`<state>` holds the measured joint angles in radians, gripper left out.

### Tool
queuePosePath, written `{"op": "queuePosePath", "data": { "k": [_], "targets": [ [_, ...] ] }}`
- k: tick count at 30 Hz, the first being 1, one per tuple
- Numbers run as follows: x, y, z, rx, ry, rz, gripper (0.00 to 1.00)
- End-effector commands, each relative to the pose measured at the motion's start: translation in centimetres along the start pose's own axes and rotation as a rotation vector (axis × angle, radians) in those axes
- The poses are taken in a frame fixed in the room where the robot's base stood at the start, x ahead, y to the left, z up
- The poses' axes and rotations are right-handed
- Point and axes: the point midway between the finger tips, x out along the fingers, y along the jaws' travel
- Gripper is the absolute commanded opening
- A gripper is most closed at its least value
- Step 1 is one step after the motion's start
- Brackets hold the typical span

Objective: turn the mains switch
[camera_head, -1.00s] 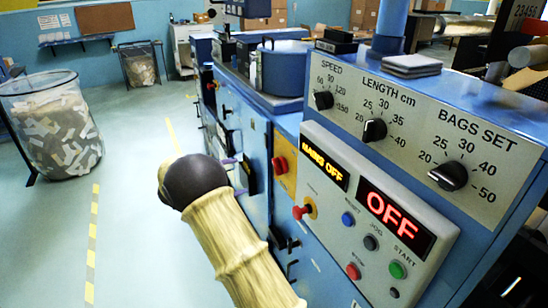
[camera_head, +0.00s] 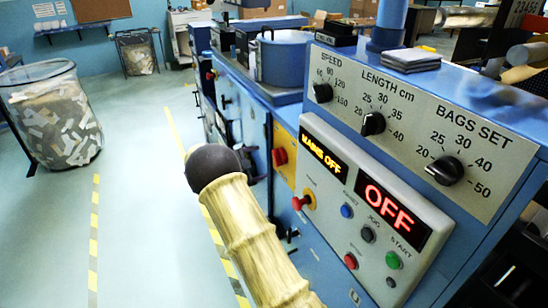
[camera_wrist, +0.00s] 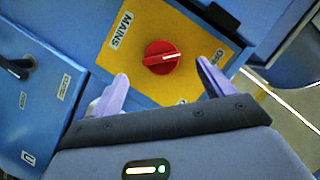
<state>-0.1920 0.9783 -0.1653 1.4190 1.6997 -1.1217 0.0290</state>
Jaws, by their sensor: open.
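The mains switch is a round red knob (camera_wrist: 161,57) on a yellow plate (camera_wrist: 192,28) marked MAINS in the wrist view. Its white pointer line points right, toward a small label too blurred to read surely. In the head view the red knob (camera_head: 280,157) sits on the yellow plate on the machine's side. My gripper (camera_wrist: 162,76) is open and empty, its two purple fingers apart at the lower left and right of the knob, with no clear contact. In the head view my arm mostly hides the gripper. A display (camera_head: 321,155) reads MAINS OFF.
The control panel (camera_head: 400,262) has a red OFF display (camera_head: 391,208), a red mushroom button (camera_head: 302,202) and several smaller buttons close to my arm. Three black dials stand above. A mesh bin (camera_head: 52,120) stands at the left; the floor between is clear.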

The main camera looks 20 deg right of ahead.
Motion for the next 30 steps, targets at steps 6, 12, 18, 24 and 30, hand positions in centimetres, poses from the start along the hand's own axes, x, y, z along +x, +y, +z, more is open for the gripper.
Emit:
{"op": "queuePosePath", "data": {
  "k": [6,12,18,24,30],
  "targets": [
    [4.1,0.0,-0.2,0.001,0.004,0.003,0.80],
    [7.6,0.1,-0.5,0.002,0.008,0.006,0.80],
    [8.7,0.0,-0.2,0.001,0.003,0.002,0.80],
    [8.4,0.0,0.0,0.000,0.000,-0.001,0.80],
    [8.4,0.0,0.1,0.000,-0.001,-0.001,0.49]
  ]
}}
